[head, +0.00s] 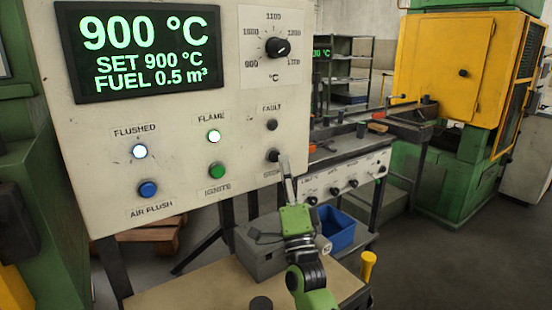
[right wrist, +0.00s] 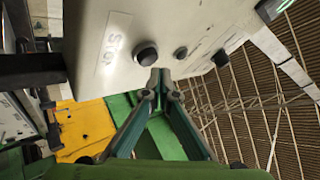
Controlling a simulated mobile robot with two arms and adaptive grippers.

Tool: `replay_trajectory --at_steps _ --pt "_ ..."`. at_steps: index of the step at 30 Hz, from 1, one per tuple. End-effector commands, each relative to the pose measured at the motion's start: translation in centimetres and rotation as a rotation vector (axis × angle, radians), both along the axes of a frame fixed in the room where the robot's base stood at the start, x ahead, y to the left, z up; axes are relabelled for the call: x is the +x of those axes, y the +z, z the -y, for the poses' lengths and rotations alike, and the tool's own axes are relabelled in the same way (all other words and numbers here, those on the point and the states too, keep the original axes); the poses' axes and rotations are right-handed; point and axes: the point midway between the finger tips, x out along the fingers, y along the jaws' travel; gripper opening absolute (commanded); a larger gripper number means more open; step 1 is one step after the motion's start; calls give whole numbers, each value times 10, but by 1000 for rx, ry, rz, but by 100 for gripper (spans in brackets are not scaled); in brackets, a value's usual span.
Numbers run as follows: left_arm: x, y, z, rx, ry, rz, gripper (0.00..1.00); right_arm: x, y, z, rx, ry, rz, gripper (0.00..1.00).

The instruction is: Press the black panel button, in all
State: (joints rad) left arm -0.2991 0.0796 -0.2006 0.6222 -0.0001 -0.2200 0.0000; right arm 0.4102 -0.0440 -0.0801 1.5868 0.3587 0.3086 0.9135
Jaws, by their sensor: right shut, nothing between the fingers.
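The black panel button (head: 272,155) sits at the lower right of the pale control panel (head: 235,110), under the dark FAULT lamp (head: 271,125). My right gripper (head: 285,162) is shut and empty, its tips at the button's right edge, partly covering the label below. In the right wrist view the black button (right wrist: 146,53) stands out from the panel, and the shut fingertips (right wrist: 160,73) are just beside it. I cannot tell whether they touch. My left gripper is not in view.
The display (head: 140,50) reads 900 °C, SET 900 °C, FUEL 0.5 m³. The FLUSHED lamp (head: 139,152) and FLAME lamp (head: 214,136) are lit. A blue button (head: 148,189), a green button (head: 216,171) and a black knob (head: 278,47) share the panel. A blue bin (head: 335,232) stands behind my gripper.

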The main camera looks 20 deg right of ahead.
Motion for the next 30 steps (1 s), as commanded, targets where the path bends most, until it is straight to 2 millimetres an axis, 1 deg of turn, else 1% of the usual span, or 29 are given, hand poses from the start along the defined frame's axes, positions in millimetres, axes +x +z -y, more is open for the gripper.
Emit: replay_trajectory --at_steps 6,30 --pt "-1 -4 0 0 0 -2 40 6 0 -3 0 0 0 0" --pt "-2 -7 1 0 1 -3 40 12 0 -4 1 1 0 0"
